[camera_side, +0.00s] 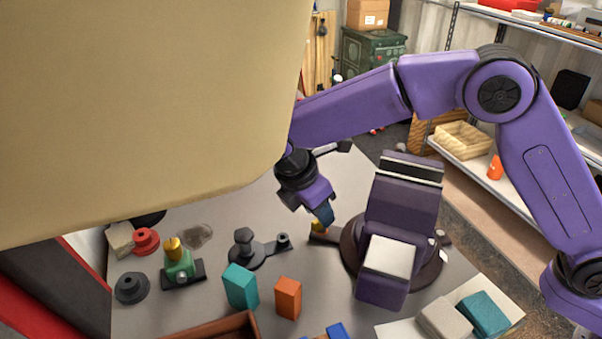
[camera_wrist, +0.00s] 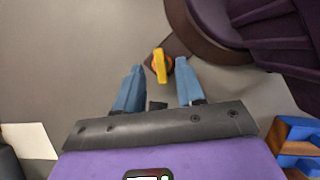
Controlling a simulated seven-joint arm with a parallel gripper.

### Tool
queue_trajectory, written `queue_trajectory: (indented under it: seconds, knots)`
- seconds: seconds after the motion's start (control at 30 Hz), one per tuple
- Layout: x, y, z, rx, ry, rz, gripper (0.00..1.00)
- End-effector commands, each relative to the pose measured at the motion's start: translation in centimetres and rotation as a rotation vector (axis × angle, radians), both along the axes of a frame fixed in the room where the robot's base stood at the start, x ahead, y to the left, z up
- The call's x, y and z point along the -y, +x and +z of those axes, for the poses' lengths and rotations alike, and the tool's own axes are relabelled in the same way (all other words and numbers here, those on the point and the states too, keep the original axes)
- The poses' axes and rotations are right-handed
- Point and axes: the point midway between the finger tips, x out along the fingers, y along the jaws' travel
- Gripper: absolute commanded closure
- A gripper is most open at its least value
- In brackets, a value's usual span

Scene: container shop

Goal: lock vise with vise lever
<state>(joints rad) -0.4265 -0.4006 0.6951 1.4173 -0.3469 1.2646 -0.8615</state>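The purple vise (camera_side: 402,205) stands on a round dark base (camera_side: 350,248), with pale surfaces on its upper parts. Its edge fills the upper right of the wrist view (camera_wrist: 290,45). The vise lever, a small yellow handle (camera_wrist: 160,65), sticks up from a brown plate at the left side of the base; in the side view the lever (camera_side: 318,226) is partly hidden by my gripper. My gripper (camera_wrist: 160,78) points down at it with its blue fingers apart. The lever shows between the fingertips, with gaps on both sides. Contact is not visible.
A large beige panel (camera_side: 140,100) blocks the side view's upper left. Left of the vise are a dark clamp-like part (camera_side: 250,250), a teal block (camera_side: 240,287), an orange block (camera_side: 288,297) and a green fixture (camera_side: 180,265). A brown tray (camera_side: 225,325) lies at the front.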

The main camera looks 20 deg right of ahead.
Motion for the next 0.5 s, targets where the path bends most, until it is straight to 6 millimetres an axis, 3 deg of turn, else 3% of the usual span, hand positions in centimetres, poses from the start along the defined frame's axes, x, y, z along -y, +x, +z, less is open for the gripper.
queue_trajectory:
  seconds: [0.5]
  knots:
    - [-3.9, -1.0, 9.7, 0.002, 0.003, -0.001, 0.62]
